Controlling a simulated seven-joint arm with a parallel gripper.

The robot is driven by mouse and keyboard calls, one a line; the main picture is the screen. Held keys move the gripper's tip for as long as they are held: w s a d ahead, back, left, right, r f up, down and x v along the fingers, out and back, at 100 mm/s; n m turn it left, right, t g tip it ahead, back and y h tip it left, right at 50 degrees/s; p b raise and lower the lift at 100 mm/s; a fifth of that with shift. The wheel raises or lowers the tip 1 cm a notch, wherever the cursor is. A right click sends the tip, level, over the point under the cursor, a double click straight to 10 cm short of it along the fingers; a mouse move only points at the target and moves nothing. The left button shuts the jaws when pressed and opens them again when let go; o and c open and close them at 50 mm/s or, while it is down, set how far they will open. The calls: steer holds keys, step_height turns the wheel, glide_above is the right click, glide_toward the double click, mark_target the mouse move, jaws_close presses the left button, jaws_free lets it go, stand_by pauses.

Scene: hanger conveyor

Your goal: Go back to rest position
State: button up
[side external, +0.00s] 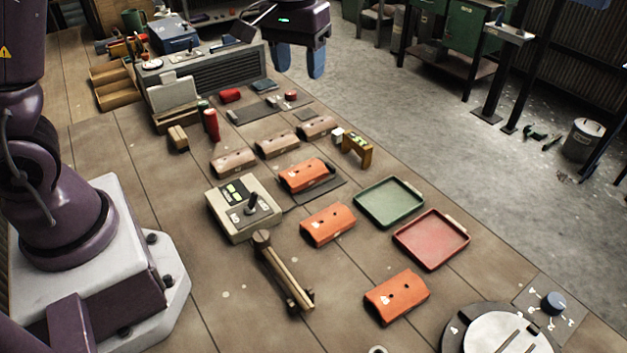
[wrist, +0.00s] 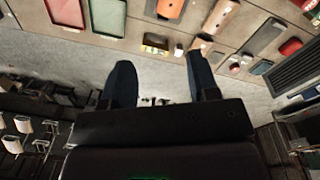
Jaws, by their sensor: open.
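My gripper (side external: 300,62) is at the top of the side external view, raised above the far edge of the table, with its two blue fingers pointing down. In the wrist view my gripper (wrist: 160,85) shows its fingers spread apart with nothing between them. It is open and empty. It touches nothing that I can see. The wooden table (side external: 350,290) lies below, and its edge and the concrete floor show past the fingers in the wrist view.
Orange blocks (side external: 328,224), a green tray (side external: 389,202), a red tray (side external: 432,239) and a grey control box with a lever (side external: 243,207) stand on the table. A grey vented unit (side external: 215,75) stands at the back. The floor (side external: 480,150) right of the table is mostly clear.

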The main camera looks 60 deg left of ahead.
steer(key=s+d+r+m+t, duration=0.1)
steer(key=s+r, duration=0.3)
steer(key=s, duration=0.6)
steer(key=s+d+r+m+t, duration=0.2)
steer(key=s+r+m+t, duration=0.1)
steer(key=s, duration=0.7)
steer(key=shift+d+r+m+t, duration=0.2)
steer(key=shift+r+m+t, duration=0.25)
steer(key=shift+m, duration=0.15)
